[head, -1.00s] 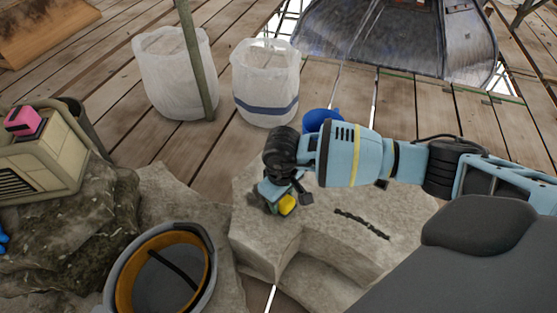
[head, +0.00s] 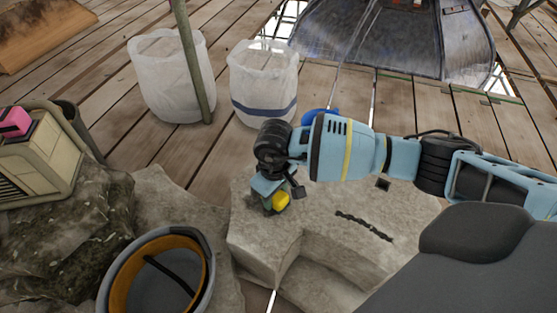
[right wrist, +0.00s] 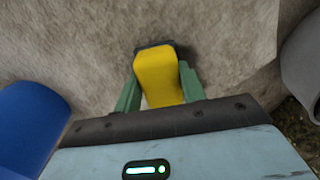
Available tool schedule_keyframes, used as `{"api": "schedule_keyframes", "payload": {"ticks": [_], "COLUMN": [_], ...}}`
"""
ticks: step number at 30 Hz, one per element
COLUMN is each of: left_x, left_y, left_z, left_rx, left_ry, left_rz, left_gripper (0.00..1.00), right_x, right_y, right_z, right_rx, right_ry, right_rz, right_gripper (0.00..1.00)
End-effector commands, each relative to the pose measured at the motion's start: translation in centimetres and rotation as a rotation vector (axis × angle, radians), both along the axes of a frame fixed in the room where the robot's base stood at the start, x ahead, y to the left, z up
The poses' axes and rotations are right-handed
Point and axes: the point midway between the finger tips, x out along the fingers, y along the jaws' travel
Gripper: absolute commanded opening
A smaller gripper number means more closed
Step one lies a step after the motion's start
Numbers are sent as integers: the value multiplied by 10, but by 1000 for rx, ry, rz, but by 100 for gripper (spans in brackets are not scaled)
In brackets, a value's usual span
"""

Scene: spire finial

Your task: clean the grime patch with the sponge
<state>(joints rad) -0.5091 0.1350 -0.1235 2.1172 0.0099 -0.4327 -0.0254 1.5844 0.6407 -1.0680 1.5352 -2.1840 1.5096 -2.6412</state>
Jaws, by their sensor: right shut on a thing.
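The yellow sponge (head: 281,200) is at the left part of the pale stone block's top (head: 325,215). My right gripper (head: 274,201) is shut on it, with its green fingers on either side. In the right wrist view the sponge (right wrist: 158,75) sticks out between the fingers of the gripper (right wrist: 160,90), over the stone. A dark strip shows at the sponge's far end; I cannot tell if it is part of the sponge or grime. No clear grime patch shows around the sponge; any under it or the gripper is hidden. My left gripper is out of view.
A dark jagged mark (head: 363,226) lies on the stone to the right. A grey bucket with an orange inside (head: 207,265) stands at front left. Two whitish bins (head: 165,85) (head: 262,95) stand behind. A blue object (head: 308,117) is partly hidden behind my right arm.

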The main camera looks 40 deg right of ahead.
Motion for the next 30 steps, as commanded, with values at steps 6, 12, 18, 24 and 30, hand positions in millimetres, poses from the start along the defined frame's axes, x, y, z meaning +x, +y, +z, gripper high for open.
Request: {"api": "schedule_keyframes", "payload": {"ticks": [6, 12, 18, 24, 30], "left_x": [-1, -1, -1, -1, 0], "left_y": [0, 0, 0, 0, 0], "left_z": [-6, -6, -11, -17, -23], "left_rx": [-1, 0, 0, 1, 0], "left_ry": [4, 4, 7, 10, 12], "left_rz": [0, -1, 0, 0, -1], "left_gripper": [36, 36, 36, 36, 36], "right_x": [7, 8, 13, 21, 29], "right_y": [4, 4, 6, 10, 12], "right_z": [-2, -1, -3, -3, -2], "right_rx": [0, 1, 1, 2, 1], "right_ry": [-2, -3, -2, -3, -2], "right_rz": [1, 0, 0, 1, 0], "right_gripper": [13, 13, 13, 13, 13]}}
